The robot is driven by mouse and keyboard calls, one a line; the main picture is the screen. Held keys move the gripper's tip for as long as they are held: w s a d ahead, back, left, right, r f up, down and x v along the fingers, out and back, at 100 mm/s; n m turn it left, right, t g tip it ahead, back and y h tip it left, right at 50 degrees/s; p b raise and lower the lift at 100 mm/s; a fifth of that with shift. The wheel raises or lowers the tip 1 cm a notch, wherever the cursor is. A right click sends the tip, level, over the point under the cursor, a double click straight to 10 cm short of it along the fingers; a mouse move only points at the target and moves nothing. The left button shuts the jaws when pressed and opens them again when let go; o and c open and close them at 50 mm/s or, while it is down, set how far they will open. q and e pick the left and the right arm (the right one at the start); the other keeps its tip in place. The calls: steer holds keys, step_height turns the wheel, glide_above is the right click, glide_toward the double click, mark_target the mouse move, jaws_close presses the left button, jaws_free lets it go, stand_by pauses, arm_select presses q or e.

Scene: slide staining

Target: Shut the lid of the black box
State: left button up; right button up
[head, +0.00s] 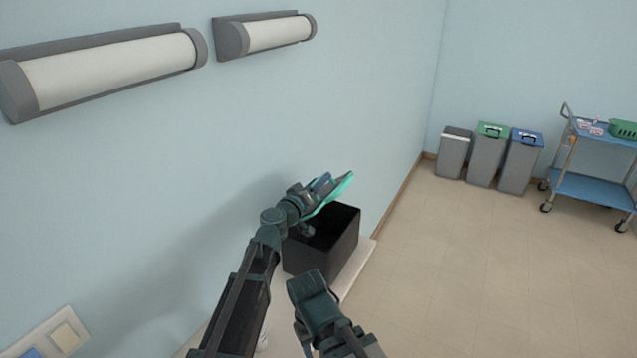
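The black box (322,258) stands on a pale surface against the wall. Its top shows open, with a dark interior. I cannot make out its lid; part of the box's far left side is hidden behind my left arm. My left gripper (340,187), with teal fingers, is over the back left part of the box, near the wall. Its fingers are seen edge-on, so I cannot tell whether they are open or touching the box. Part of my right arm shows in front of the box, but its fingers do not show.
The pale surface (358,262) has a narrow free strip right of the box. Two wall lamps hang above. Several grey bins (487,158) and a blue trolley (590,188) with a green basket stand far right. The floor between is clear.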

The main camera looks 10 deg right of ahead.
arm_select(q)
steer(key=v, duration=1.3)
steer(key=shift+s, duration=0.35)
steer(key=shift+a, duration=0.15)
